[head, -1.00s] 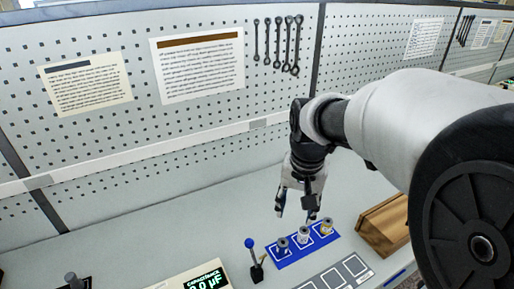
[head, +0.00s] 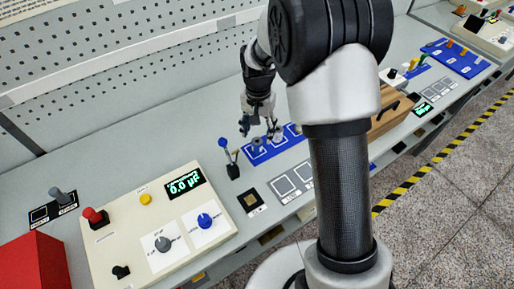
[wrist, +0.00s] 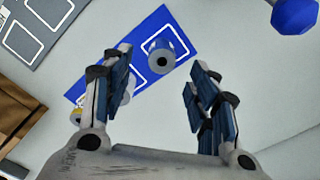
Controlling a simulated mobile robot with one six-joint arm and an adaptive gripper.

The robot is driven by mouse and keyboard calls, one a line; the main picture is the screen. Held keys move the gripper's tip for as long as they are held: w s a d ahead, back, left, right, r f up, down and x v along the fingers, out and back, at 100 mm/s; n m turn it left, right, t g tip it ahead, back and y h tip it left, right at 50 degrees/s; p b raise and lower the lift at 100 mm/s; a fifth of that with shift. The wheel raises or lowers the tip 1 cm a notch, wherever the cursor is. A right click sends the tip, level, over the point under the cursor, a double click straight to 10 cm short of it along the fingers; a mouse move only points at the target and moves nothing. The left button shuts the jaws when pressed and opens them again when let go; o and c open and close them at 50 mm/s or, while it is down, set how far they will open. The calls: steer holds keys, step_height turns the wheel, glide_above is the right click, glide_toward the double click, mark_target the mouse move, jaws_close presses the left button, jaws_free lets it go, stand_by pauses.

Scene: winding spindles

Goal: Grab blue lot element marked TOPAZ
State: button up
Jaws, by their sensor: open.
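A blue-banded spool (wrist: 163,50) with a grey top and dark centre hole stands in a white-outlined square at one end of the blue mat (wrist: 143,33). In the wrist view it lies between and beyond the fingertips of my gripper (wrist: 159,72), which is open and empty. Other spools on the mat are partly hidden behind the left finger. In the head view my gripper (head: 259,130) hangs above the mat (head: 290,143), with the blue spool (head: 257,144) beneath it. I cannot read any TOPAZ marking.
A blue-knobbed lever (head: 223,143) stands just left of the mat. A control panel (head: 110,262) with knobs and a red box (head: 35,265) are further left. A wooden box (head: 385,122) stands right of the mat. Grey outlined pads (head: 283,187) lie in front.

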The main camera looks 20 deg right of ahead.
mark_target(257, 141)
step_height(257, 141, down, 7)
steer(key=b, duration=0.2)
steer(key=shift+w+a+b, duration=0.1)
steer(key=shift+a+b, duration=0.05)
steer(key=shift+b, duration=0.15)
steer(key=shift+r, duration=0.15)
steer(key=shift+c, duration=0.4)
steer(key=c, duration=1.1)
